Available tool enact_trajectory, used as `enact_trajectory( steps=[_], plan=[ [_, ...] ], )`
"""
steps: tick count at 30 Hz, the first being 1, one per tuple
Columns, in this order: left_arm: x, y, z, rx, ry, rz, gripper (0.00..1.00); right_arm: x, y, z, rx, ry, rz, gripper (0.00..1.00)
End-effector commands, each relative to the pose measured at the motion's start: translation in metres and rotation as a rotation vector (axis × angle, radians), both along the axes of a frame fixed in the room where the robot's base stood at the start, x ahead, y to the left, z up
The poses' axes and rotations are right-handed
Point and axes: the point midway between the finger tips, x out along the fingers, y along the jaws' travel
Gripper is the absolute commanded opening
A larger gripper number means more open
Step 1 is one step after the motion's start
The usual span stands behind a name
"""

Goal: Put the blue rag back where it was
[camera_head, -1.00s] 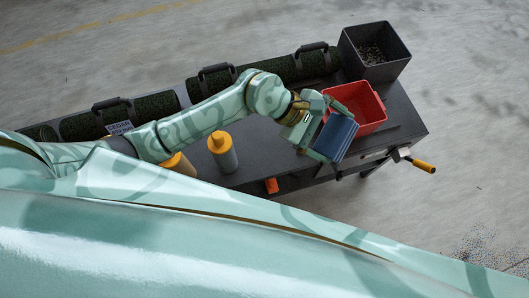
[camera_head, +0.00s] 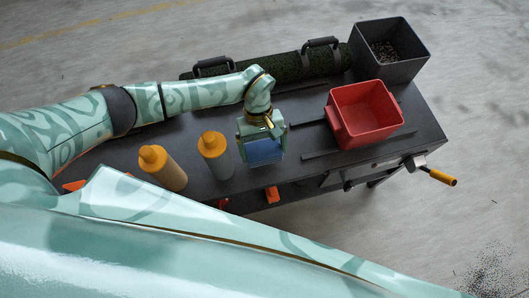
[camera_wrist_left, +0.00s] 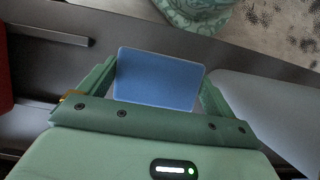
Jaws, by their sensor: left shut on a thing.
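The blue rag (camera_head: 265,152) looks like a flat, folded blue block. My left gripper (camera_head: 262,140) is shut on it and holds it over the front part of the dark table (camera_head: 310,172), right of a grey bottle with a yellow cap (camera_head: 213,150). In the left wrist view, the rag (camera_wrist_left: 160,78) sits between the two green fingers (camera_wrist_left: 157,92), with the dark tabletop beneath. I cannot tell the exact height of the rag above the table. My right gripper is not in view.
A red bin (camera_head: 365,112) and a dark bin with granules (camera_head: 392,52) stand at the right. A turf roll (camera_head: 290,68) with black handles lies along the back. A second yellow-capped bottle (camera_head: 160,168) stands at the left. A yellow-handled crank (camera_head: 438,176) sticks out at the right.

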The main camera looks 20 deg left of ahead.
Motion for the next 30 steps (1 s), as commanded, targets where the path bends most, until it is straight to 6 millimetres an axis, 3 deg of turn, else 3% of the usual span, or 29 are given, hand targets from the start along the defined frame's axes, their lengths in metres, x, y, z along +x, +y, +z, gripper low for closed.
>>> enact_trajectory(
  steps=[8,14,15,20,25,30],
  plan=[
    [-0.001,-0.001,-0.039,-0.002,0.004,0.001,0.72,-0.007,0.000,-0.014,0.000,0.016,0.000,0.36],
    [0.000,0.000,-0.039,-0.001,-0.003,0.000,0.69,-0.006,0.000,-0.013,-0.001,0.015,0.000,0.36],
    [0.000,0.000,-0.038,-0.001,-0.003,0.000,1.00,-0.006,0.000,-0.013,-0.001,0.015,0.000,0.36],
    [0.000,0.000,-0.038,-0.001,-0.002,0.000,1.00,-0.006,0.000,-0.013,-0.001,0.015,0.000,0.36],
    [0.004,0.002,-0.028,-0.001,-0.004,0.000,1.00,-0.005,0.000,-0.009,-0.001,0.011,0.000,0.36],
    [0.016,0.009,0.007,-0.001,-0.009,0.000,1.00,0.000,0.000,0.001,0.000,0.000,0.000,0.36]
  ],
)
